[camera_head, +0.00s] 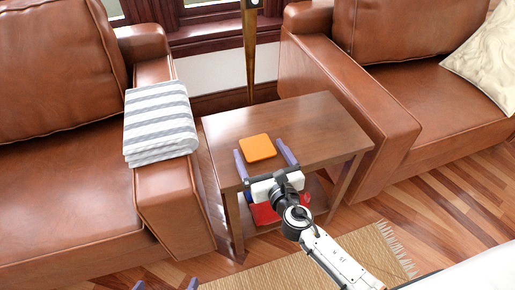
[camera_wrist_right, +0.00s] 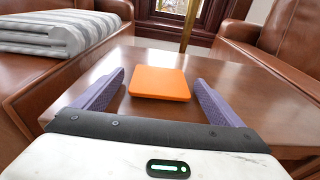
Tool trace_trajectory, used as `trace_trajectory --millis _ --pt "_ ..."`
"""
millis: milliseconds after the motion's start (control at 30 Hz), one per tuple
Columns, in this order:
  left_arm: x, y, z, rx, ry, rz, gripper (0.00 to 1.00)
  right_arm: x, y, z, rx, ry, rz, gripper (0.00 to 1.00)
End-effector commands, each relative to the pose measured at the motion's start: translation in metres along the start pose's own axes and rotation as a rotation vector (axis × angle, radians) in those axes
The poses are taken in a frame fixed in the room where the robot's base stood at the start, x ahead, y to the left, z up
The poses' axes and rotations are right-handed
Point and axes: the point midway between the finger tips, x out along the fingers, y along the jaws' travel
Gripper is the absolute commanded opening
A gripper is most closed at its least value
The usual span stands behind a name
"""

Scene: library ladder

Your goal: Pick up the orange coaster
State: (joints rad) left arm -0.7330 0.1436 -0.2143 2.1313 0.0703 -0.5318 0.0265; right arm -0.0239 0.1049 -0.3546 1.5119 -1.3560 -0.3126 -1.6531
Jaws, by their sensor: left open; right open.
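The orange coaster (camera_head: 257,148) is a flat square with rounded corners. It lies on the wooden side table (camera_head: 315,125), near the table's front left part. My right gripper (camera_head: 263,158) is open, with its two purple fingers on either side of the coaster. In the right wrist view the coaster (camera_wrist_right: 159,83) sits between the fingertips (camera_wrist_right: 160,84), with a gap on each side. Whether the fingers touch the tabletop is hard to tell. My left gripper (camera_head: 166,286) shows only as two spread purple fingertips at the bottom edge, empty.
Brown leather armchairs (camera_head: 60,120) flank the table, their armrests close to its sides. A striped folded blanket (camera_head: 160,122) lies on the left armrest. Red and blue items (camera_head: 264,213) sit on the table's lower shelf. A thin pole (camera_head: 250,60) stands behind. The tabletop's right part is clear.

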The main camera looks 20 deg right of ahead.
Motion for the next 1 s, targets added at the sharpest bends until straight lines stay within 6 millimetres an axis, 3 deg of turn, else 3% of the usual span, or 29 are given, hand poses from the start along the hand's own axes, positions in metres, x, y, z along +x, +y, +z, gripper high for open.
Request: trace_trajectory --millis 67,333,667,1000 --pt "0.000 0.000 0.000 0.000 0.001 0.000 0.95 0.000 0.000 0.000 0.000 0.000 0.000 0.91" --pt "0.000 0.000 0.002 0.000 -0.004 0.000 0.95 -0.001 0.000 0.000 0.000 0.000 0.000 0.47" --pt "-0.003 0.000 0.002 0.002 -0.014 -0.002 0.95 -0.002 0.000 0.007 0.000 -0.001 0.000 0.46" --pt "-0.022 -0.001 -0.014 0.040 -0.056 -0.014 0.95 -0.011 0.000 0.069 0.000 -0.002 0.001 0.46"
